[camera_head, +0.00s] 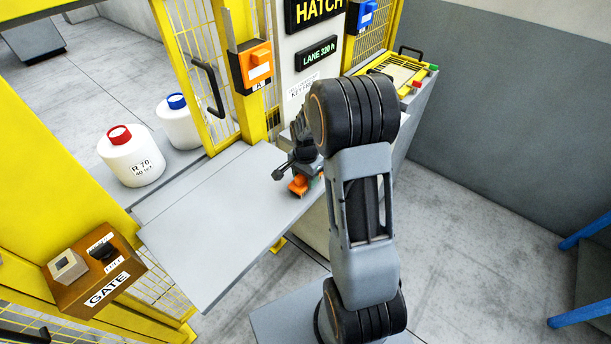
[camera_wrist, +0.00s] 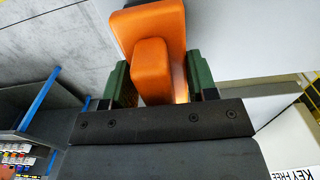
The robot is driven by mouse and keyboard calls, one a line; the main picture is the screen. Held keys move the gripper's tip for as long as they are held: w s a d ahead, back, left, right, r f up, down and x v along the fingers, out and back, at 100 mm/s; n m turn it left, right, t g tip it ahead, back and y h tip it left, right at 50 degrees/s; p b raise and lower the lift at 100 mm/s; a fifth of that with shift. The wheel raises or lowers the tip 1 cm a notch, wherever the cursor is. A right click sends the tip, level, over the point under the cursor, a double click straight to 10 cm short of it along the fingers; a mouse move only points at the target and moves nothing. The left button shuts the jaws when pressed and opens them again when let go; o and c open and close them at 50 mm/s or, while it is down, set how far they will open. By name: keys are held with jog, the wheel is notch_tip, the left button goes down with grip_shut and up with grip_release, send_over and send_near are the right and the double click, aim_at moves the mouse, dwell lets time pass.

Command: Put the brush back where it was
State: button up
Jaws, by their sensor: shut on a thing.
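My gripper (camera_head: 302,176) is shut on an orange block-like thing (camera_head: 297,187), held over the right part of the grey shelf in front of the hatch. In the wrist view the green fingers of my gripper (camera_wrist: 158,82) stand on both sides of this orange thing (camera_wrist: 150,30), which has a smaller raised block on it. I see no bristles, so I cannot tell if it is the brush. Whether it touches the shelf is unclear. No other brush shows.
The grey shelf (camera_head: 215,225) is otherwise bare. An orange box (camera_head: 253,66) hangs on the yellow post. A brown GATE box (camera_head: 97,268) is at lower left.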

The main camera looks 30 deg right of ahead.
jog(key=shift+f, duration=0.2)
jog(key=o, duration=0.9)
jog(key=shift+r, duration=0.15)
